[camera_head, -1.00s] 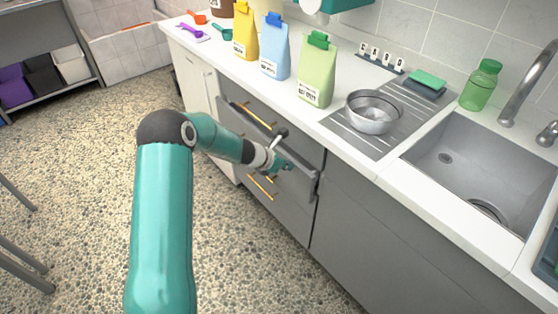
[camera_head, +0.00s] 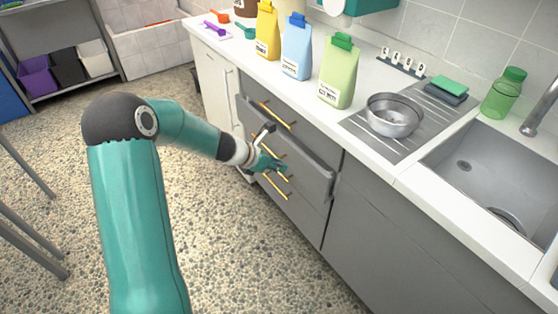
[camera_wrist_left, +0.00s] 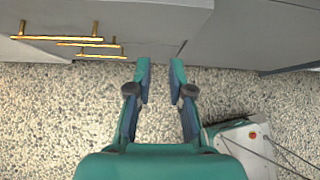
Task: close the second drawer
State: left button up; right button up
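The grey drawer unit has brass bar handles. The second drawer (camera_head: 309,181) stands slightly proud of the fronts around it, with its right end edge showing. My left gripper (camera_head: 277,168) is at its front, by the brass handle, and partly covers it. In the left wrist view the two fingers (camera_wrist_left: 161,68) are apart with nothing between them. Their tips are at or very near the grey drawer front, to the right of the brass handles (camera_wrist_left: 80,43); contact cannot be told. My right gripper is not in view.
The top drawer (camera_head: 291,122) is above and a lower drawer (camera_head: 300,213) below. The counter holds yellow, blue and green bags (camera_head: 339,75), a metal bowl (camera_head: 393,118) and a sink (camera_head: 490,170). The speckled floor (camera_head: 240,250) before the drawers is clear.

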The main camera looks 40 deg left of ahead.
pick_arm(q)
jog(key=shift+o, duration=0.9)
jog(key=w+d+r+n+t+h, duration=0.1)
jog(key=w+d+r+n+t, duration=0.1)
jog(key=r+n, duration=0.1)
jog(key=shift+d+r+n+h, duration=0.15)
jog(key=shift+d+n+h, duration=0.15)
jog(key=shift+d+h, duration=0.1)
jog(key=w+a+f+n+t+y+b, duration=0.1)
jog(key=w+a+f+n+t+b, duration=0.15)
jog(key=a+n+t+b, duration=0.6)
jog(key=n+g+y, duration=0.3)
jog(key=n+y, duration=0.3)
jog(key=n, duration=0.3)
send_near(266, 147)
jog(key=x, duration=0.3)
jog(key=b+x, duration=0.1)
jog(key=x, duration=0.6)
jog(key=shift+w+a+f, duration=0.2)
jog(key=shift+f, duration=0.15)
jog(key=shift+g, duration=0.25)
grip_shut()
